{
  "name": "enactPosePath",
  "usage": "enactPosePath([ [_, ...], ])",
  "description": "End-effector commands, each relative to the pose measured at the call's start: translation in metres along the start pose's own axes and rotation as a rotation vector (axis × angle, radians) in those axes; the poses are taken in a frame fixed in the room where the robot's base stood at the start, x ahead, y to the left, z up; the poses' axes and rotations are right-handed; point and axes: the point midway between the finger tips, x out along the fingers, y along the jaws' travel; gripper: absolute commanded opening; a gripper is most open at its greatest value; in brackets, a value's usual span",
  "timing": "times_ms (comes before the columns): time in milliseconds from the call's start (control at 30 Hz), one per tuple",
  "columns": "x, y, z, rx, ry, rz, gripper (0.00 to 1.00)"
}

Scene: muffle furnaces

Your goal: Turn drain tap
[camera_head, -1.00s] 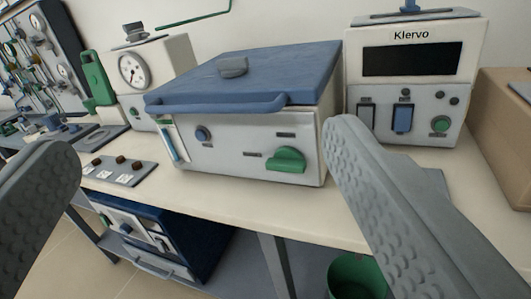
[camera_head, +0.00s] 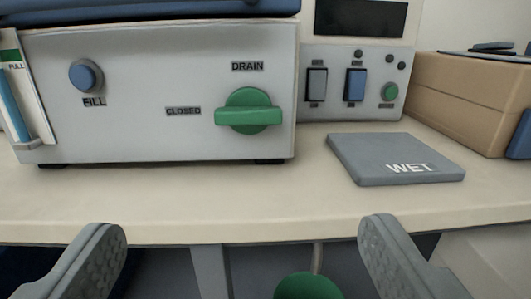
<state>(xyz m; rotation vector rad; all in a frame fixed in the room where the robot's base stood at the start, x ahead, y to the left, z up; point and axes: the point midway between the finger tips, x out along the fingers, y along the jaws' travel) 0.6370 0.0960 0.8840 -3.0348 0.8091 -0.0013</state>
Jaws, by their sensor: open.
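The drain tap (camera_head: 248,112) is a green knob with a horizontal bar handle on the front of a white bath unit (camera_head: 150,135). Its handle lies level, toward the "CLOSED" label on its left; the "DRAIN" label is above it. My gripper (camera_head: 240,245) is open and empty, its two grey fingers at the bottom left and bottom right of the view. The tap lies above and between the fingertips in the picture, apart from both.
A blue fill button (camera_head: 85,75) and level gauge (camera_head: 25,100) are left of the tap. A grey "WET" pad (camera_head: 395,158) lies right on the bench (camera_head: 200,205). Behind it stand a switch unit (camera_head: 350,85) and a brown box (camera_head: 465,100). A green bin (camera_head: 308,286) is below.

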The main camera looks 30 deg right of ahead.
Motion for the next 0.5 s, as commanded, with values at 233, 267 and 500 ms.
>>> enactPosePath([
  [233, 0.018, 0.001, 0.002, -0.002, -0.002, 0.007, 0.84],
  [267, 0.022, 0.001, 0.001, -0.002, -0.001, 0.007, 0.84],
  [500, 0.062, 0.001, 0.001, -0.002, -0.001, 0.007, 0.84],
])
